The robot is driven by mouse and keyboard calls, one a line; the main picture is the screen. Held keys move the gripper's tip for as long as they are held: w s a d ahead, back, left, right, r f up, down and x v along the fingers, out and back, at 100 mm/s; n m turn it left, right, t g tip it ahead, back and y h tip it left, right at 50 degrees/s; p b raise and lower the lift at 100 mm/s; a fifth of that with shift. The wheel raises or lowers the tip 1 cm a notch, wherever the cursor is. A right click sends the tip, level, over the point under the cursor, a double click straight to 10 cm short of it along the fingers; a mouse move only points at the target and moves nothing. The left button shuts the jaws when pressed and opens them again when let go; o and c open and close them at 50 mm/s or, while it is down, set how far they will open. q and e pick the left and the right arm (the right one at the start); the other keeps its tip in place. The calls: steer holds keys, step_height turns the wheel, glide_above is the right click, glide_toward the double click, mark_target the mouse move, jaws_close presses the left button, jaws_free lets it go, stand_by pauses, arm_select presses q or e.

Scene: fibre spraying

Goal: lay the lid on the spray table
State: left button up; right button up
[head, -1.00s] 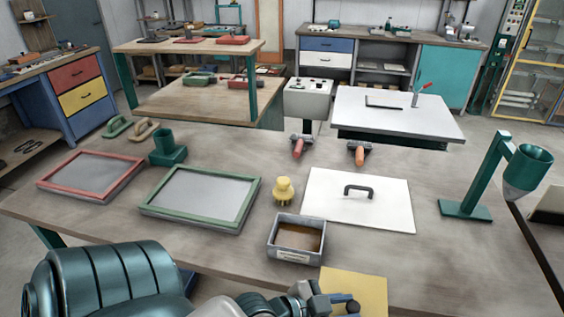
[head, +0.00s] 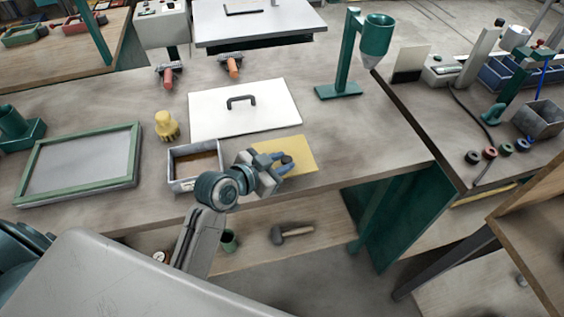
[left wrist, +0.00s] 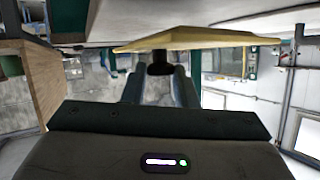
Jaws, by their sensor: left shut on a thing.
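A thin yellow lid (head: 300,149) with a dark knob is in my left gripper (head: 283,163). The fingers are shut on the knob. In the left wrist view the lid (left wrist: 205,41) shows nearly edge-on, with the knob (left wrist: 160,67) between the two fingers. In the head view the lid is over the front of the wooden worktable (head: 370,140), right of a grey box (head: 182,182) with brown contents. I cannot tell its height above the worktable. A white board (head: 215,112) with a black handle lies just beyond the lid. My right gripper is not in view.
A yellow knobbed piece (head: 166,125) and a green frame (head: 130,185) are to the left. A green funnel stand (head: 355,55) stands at the back right. Two rollers lie behind the board. The worktable right of the lid is clear.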

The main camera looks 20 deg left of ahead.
arm_select(q)
steer(key=shift+w+f, duration=0.15)
steer(key=shift+w, duration=0.65)
step_height(320, 180, down, 3)
steer(key=shift+p, duration=0.65)
steer(key=shift+f, duration=0.2)
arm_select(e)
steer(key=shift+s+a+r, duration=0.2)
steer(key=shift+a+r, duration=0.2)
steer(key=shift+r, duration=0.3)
arm_select(q)
steer(key=shift+f, duration=0.1)
steer(key=shift+f, duration=0.15)
steer(key=o, duration=1)
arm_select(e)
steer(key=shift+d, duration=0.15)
arm_select(q)
steer(key=shift+r, duration=0.2)
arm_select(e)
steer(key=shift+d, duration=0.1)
